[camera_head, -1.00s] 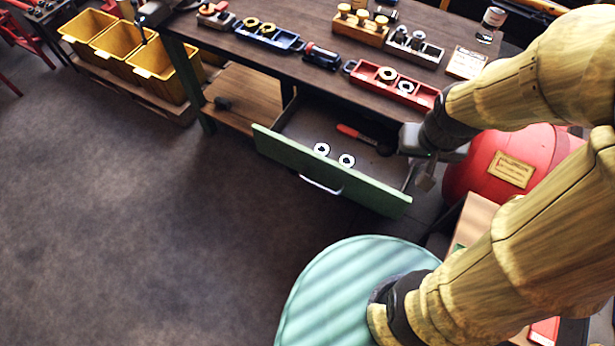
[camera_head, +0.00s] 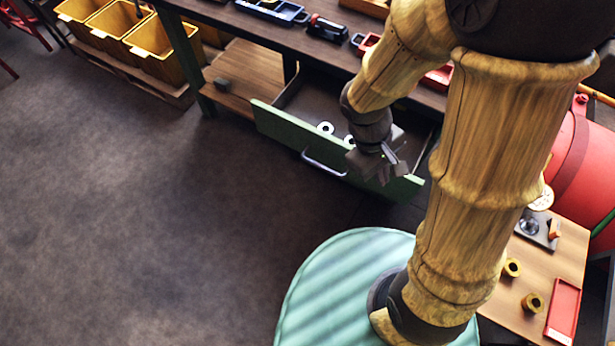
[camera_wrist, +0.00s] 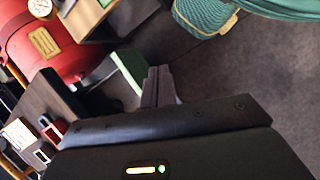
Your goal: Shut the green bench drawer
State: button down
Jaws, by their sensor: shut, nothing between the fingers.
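The green bench drawer (camera_head: 283,136) stands pulled out below the workbench, with its green front panel facing the open floor and a metal handle (camera_head: 323,163) on it. White rings (camera_head: 325,128) lie inside it. My gripper (camera_head: 384,176) is over the right part of the drawer front in the head view and hides some of it; I cannot tell whether it touches. In the wrist view my gripper's fingers (camera_wrist: 158,84) are together and empty, beside the green panel (camera_wrist: 127,70).
The dark workbench (camera_head: 230,22) holds trays and small parts. Yellow bins (camera_head: 165,55) stand at the upper left. A red tank (camera_head: 585,165) and a small wooden table (camera_head: 560,262) are at the right. The floor left of the drawer is clear.

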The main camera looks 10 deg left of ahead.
jog(key=a+f+n+t+h+b, duration=0.65)
jog(key=a+f+n+b, duration=0.35)
jog(key=f+n, duration=0.4)
jog(key=s+a+f+n+t+y+b, duration=0.1)
jog(key=a+f+n+t+y+b, duration=0.1)
jog(key=a, duration=0.4)
jog(key=s+a+f+n+t+y+b, duration=0.1)
jog(key=a+f+n+t+y+b, duration=0.2)
jog(key=a+f+n+t, duration=0.2)
jog(key=shift+a+f+n+t+b, duration=0.3)
jog(key=shift+a+n+t, duration=0.45)
jog(key=shift+t, duration=0.4)
jog(key=shift+d, duration=0.1)
jog(key=x, duration=1.4)
jog(key=shift+w, duration=0.15)
